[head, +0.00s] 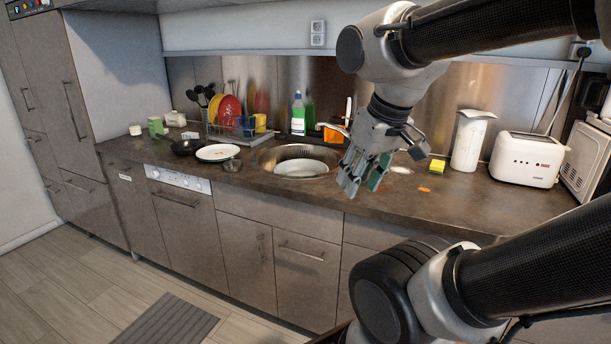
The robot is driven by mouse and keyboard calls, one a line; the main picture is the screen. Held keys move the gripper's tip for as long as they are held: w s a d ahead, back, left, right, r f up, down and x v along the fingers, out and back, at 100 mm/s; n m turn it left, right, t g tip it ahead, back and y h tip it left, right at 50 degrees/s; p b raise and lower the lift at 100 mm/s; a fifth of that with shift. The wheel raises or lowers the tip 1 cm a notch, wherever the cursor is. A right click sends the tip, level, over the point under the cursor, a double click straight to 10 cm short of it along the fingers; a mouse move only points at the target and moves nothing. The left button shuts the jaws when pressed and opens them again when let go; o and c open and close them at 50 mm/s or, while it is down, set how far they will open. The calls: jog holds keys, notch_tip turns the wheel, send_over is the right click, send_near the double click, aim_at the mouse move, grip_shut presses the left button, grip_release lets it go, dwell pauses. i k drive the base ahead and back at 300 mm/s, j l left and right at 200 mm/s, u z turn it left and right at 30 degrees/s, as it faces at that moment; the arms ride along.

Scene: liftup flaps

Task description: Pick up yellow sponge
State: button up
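The yellow sponge (437,165) lies on the dark countertop, right of the sink and left of the white pitcher. It is a small yellow block with a darker lower layer. My gripper (363,183) points down over the counter, just right of the sink and left of the sponge. Its grey fingers with teal pads look apart, with nothing visible held between them. It is clear of the sponge.
The round sink (298,152) holds a dish. A white pitcher (470,140) and toaster (526,159) stand right of the sponge. A small orange item (424,189) lies in front of it. A plate (217,153) and dish rack (237,130) are at left.

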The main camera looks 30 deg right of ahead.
aim_at(437, 166)
jog(key=i+j+z, duration=0.6)
jog(key=j+z, duration=0.2)
jog(key=i+j+z, duration=0.25)
jog(key=j, duration=0.25)
jog(key=j+z, duration=0.25)
jog(key=j, duration=0.15)
jog(key=z, duration=1.05)
jog(key=i+l+u, duration=0.35)
jog(key=l, duration=0.2)
jog(key=i+l+u, duration=0.4)
jog(key=l, duration=0.25)
jog(key=l+u, duration=0.2)
jog(key=l, duration=0.15)
